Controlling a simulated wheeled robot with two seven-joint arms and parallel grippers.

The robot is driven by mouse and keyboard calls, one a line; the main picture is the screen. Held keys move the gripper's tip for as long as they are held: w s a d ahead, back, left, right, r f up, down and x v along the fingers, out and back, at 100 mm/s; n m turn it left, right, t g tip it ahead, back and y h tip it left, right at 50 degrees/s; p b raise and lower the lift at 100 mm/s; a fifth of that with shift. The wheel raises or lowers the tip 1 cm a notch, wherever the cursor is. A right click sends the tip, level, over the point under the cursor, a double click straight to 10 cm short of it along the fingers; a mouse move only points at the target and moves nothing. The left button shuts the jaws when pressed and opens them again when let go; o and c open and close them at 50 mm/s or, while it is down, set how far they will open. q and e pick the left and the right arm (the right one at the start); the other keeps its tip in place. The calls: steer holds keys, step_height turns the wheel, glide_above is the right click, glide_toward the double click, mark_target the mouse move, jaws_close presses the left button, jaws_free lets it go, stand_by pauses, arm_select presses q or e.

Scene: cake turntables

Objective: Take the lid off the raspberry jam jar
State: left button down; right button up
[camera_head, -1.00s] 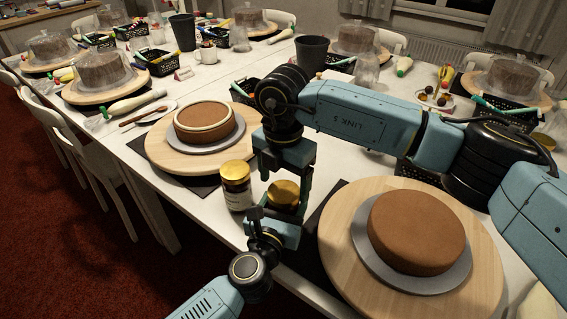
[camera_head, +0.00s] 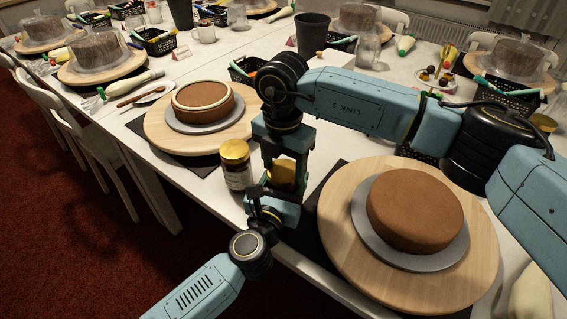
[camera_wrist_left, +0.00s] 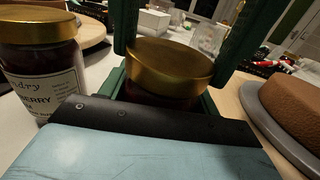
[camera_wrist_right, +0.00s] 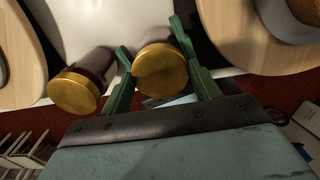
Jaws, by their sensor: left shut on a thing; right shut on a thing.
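Two jars with gold lids stand side by side at the table's near edge. The free jar (camera_head: 236,178) has a white label; in the left wrist view its label (camera_wrist_left: 42,92) ends in "BERRY", with the first part hidden. The other jar has its gold lid (camera_wrist_left: 170,66) on, and its label is hidden. My left gripper (camera_head: 278,192) is shut low around this second jar's dark body. My right gripper (camera_wrist_right: 152,62) comes from above and is shut on the lid, one green finger on each side. The lid also shows in the right wrist view (camera_wrist_right: 160,72).
A brown cake on a wooden turntable (camera_head: 335,240) stands close on the right. Another turntable (camera_head: 160,140) with a ringed cake is behind left. A black basket, dark cup (camera_head: 312,35) and further cakes stand farther back.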

steer(key=n, duration=0.8)
steer(key=shift+n, duration=0.3)
steer(key=n, duration=0.3)
steer(key=shift+n, duration=0.4)
steer(key=n, duration=0.3)
steer(key=shift+n, duration=0.4)
steer(key=n, duration=0.3)
steer(key=shift+n, duration=0.3)
steer(key=n, duration=0.3)
steer(key=shift+r+n, duration=0.1)
steer(key=shift+n, duration=0.3)
steer(key=n, duration=0.3)
steer(key=shift+n, duration=0.4)
steer(key=n, duration=0.4)
steer(key=shift+n, duration=0.3)
